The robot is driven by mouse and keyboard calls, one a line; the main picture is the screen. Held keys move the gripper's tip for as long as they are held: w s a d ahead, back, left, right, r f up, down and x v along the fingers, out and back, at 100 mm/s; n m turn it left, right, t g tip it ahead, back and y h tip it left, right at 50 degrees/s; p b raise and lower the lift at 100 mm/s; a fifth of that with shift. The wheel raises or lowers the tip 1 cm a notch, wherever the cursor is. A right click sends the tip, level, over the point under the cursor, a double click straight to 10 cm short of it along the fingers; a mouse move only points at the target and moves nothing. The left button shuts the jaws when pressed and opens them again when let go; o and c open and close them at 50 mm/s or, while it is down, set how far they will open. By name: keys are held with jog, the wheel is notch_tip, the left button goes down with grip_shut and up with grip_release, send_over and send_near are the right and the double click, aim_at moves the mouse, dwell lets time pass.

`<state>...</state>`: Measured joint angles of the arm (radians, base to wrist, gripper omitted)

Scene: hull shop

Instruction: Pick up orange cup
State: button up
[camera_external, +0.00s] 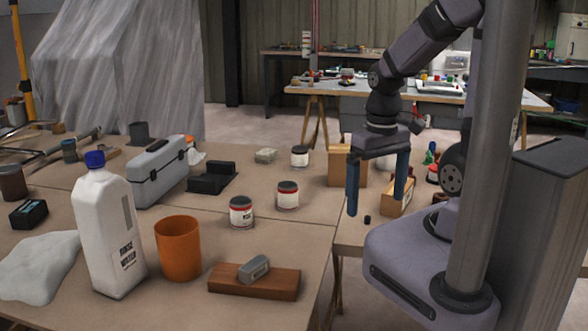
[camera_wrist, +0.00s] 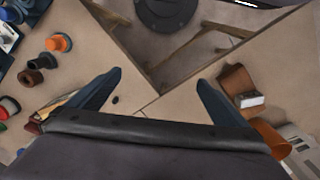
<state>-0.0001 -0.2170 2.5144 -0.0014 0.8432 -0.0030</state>
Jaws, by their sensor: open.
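The orange cup (camera_external: 179,248) stands upright on the near-left table in the external view, between a white bottle and a wooden block. It looks empty, with its open rim up. In the wrist view the orange cup (camera_wrist: 272,138) shows at the lower right, partly hidden by my gripper's body. My gripper (camera_external: 377,196) hangs to the right of the cup, above the table's right part, pointing down. Its two blue fingers are wide apart with nothing between them.
A white bottle (camera_external: 108,235) with a blue cap stands left of the cup. A wooden block (camera_external: 254,285) carrying a grey block (camera_external: 254,268) lies right of it. Two labelled jars (camera_external: 241,212) (camera_external: 288,195) and a grey toolbox (camera_external: 158,172) stand behind.

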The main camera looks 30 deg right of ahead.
jog(key=w+a+n+t+y+b, duration=0.15)
jog(key=w+a+t, duration=0.25)
jog(key=w+a, duration=0.85)
jog(key=t+y+b, duration=0.2)
jog(key=t+y, duration=0.1)
jog(key=t, duration=0.5)
send_over(188, 241)
jog(key=w+d, duration=0.4)
jog(key=shift+s+a+f+n, duration=0.15)
jog(key=shift+s+a+n, duration=0.1)
jog(key=shift+n, duration=0.1)
jog(key=s+a+r+t, duration=0.2)
jog(key=s+a+t, duration=0.1)
jog(key=s+t, duration=0.25)
jog(key=shift+h, duration=0.55)
jog(key=f, duration=0.9)
jog(key=shift+s+f, duration=0.2)
jog(key=shift+f, duration=0.05)
jog(key=shift+w+a+r+p, duration=0.15)
jog(key=shift+w+p, duration=0.25)
jog(key=shift+w, duration=0.7)
jog(key=shift+w+a+f+p, duration=0.1)
jog(key=shift+w+a+p, duration=0.25)
jog(key=shift+w, duration=0.75)
jog(key=shift+w+a+r+p, duration=0.1)
jog(key=shift+w+p, duration=0.4)
jog(key=shift+w, duration=0.6)
jog(key=shift+w+a, duration=0.1)
jog(key=shift+w, duration=0.2)
